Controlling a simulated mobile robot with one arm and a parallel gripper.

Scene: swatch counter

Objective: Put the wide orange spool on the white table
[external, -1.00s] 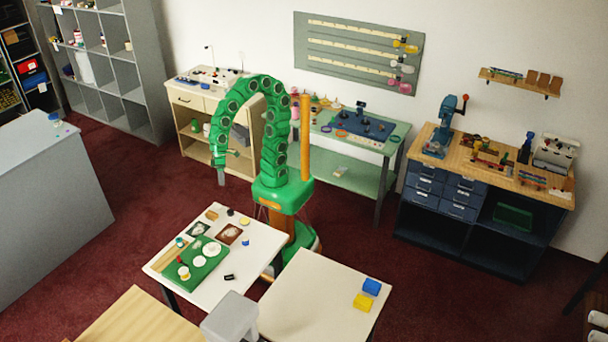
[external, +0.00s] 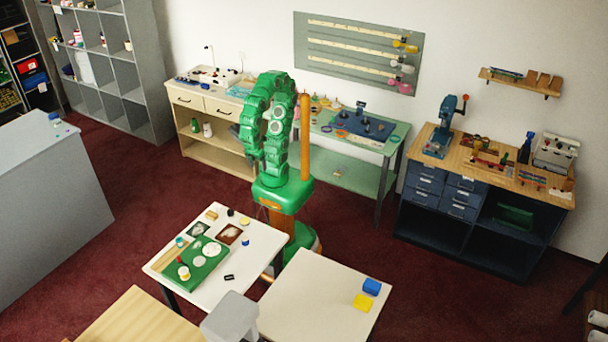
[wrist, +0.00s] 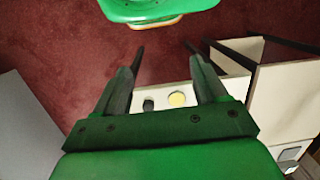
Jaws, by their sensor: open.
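I cannot pick out the wide orange spool with certainty in either view. A small orange-tan item (external: 212,215) lies at the back corner of a white table, too small to identify. That white table (external: 250,254) carries several small things; part of it shows in the wrist view (wrist: 150,89), with a yellow round piece (wrist: 177,98) and a dark piece (wrist: 148,105). A second off-white table (external: 308,302) stands to its right. My gripper (wrist: 164,48) is open and empty, its fingers well apart; in the external view it is not clearly distinguishable from the folded arm.
A green mat (external: 213,262) with white discs lies on the small table. Blue (external: 372,286) and yellow (external: 363,302) blocks sit on the right table. A grey box-like item (external: 230,315) stands in front. A green bench (external: 340,170) and a wooden cabinet (external: 215,155) are behind.

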